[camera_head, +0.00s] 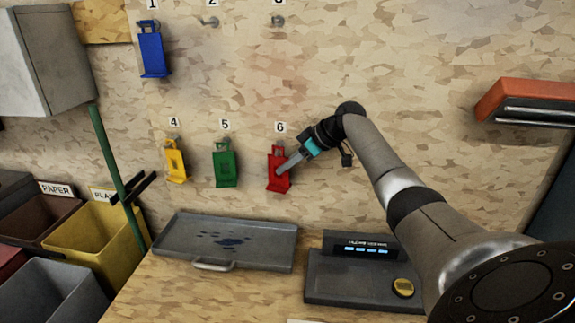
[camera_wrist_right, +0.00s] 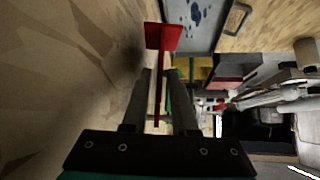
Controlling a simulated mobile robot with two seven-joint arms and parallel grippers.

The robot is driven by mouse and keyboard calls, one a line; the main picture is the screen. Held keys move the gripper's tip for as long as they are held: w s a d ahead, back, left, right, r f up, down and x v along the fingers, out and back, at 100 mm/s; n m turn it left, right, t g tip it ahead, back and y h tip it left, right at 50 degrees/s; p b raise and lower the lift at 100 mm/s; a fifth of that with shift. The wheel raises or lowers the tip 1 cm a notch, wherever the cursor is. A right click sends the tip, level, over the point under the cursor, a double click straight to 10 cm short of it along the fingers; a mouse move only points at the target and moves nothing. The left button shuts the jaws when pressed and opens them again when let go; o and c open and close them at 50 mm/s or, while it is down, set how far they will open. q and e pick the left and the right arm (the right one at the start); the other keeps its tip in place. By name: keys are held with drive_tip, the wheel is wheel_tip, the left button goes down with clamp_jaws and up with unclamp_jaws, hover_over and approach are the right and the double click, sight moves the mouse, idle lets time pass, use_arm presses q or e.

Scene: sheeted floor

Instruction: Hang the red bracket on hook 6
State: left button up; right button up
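The red bracket (camera_head: 278,172) is at hook 6 on the wall, below the label 6, its top at the hook. The hook itself is hidden behind the bracket's top. My right gripper (camera_head: 284,167) reaches it from the right, fingertips at the bracket's plate. In the right wrist view, the red bracket (camera_wrist_right: 162,40) shows edge-on, its thin plate running between the two fingers of my right gripper (camera_wrist_right: 158,75). Narrow gaps show on both sides of the plate, so the fingers look open around it. My left gripper is not in view.
A blue bracket (camera_head: 153,53) hangs at 1, a yellow one (camera_head: 176,163) at 4, a green one (camera_head: 225,165) at 5. Hooks 2 (camera_head: 210,22) and 3 (camera_head: 278,21) are bare. A grey tray (camera_head: 270,257) and a dark scale (camera_head: 340,288) stand on the bench below.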

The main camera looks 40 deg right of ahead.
drive_tip(key=shift+o, duration=1)
drive_tip(key=shift+f, duration=0.15)
drive_tip(key=shift+s, duration=0.1)
drive_tip(key=v, duration=1.5)
